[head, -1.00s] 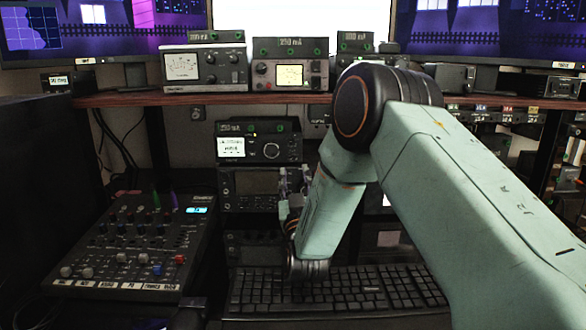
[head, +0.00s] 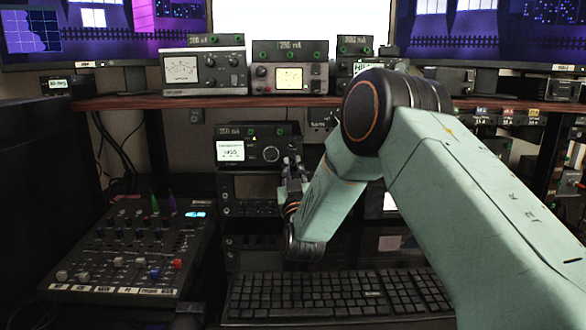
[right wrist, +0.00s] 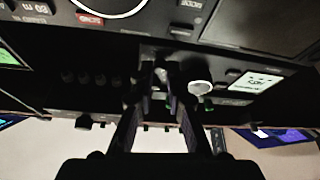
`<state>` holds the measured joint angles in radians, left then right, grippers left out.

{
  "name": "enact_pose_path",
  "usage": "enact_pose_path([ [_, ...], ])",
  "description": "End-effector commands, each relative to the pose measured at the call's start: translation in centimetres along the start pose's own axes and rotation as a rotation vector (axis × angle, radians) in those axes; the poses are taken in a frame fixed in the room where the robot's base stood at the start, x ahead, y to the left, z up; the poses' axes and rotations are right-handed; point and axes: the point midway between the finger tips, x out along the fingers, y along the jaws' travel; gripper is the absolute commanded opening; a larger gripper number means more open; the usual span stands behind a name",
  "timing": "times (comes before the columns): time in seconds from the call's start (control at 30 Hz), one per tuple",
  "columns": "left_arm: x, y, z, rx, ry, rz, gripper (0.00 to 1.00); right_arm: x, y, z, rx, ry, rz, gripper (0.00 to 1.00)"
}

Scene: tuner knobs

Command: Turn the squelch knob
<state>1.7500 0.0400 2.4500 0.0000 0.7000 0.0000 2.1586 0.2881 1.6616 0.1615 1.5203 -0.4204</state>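The radio (head: 232,133) with a lit white display (head: 230,151) and a large round knob (head: 271,154) sits under the shelf. Which knob is squelch cannot be read. My right gripper (head: 292,163) is at the right end of this radio's front, right of the large knob. In the right wrist view the scene is upside down. There the right gripper (right wrist: 162,78) has its fingertips close together with a narrow gap, at the radio's face beside the large knob (right wrist: 200,88). A small pale shape shows between the tips; no grip on it is visible. My left gripper is not in view.
A mixer (head: 130,245) stands at the lower left, and a keyboard (head: 335,293) lies in front. Another radio (head: 250,187) is just below the gripper.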

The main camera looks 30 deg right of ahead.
Motion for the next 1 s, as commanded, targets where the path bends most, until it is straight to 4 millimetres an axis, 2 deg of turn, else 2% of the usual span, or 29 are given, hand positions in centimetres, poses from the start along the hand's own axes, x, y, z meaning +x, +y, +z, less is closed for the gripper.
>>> enact_pose_path([
  [0.13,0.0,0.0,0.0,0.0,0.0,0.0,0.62,0.0,0.0,0.0,0.0,0.0,0.0,0.0],
  [0.47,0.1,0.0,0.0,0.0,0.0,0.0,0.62,0.0,-0.1,0.1,0.02,-0.001,0.008,0.0],
  [0.8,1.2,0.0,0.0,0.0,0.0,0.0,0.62,0.0,-0.5,0.0,0.317,0.0,0.13,0.0],
  [1.0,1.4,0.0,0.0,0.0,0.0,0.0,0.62,0.0,-0.5,0.0,0.426,-0.002,0.176,0.0],
])
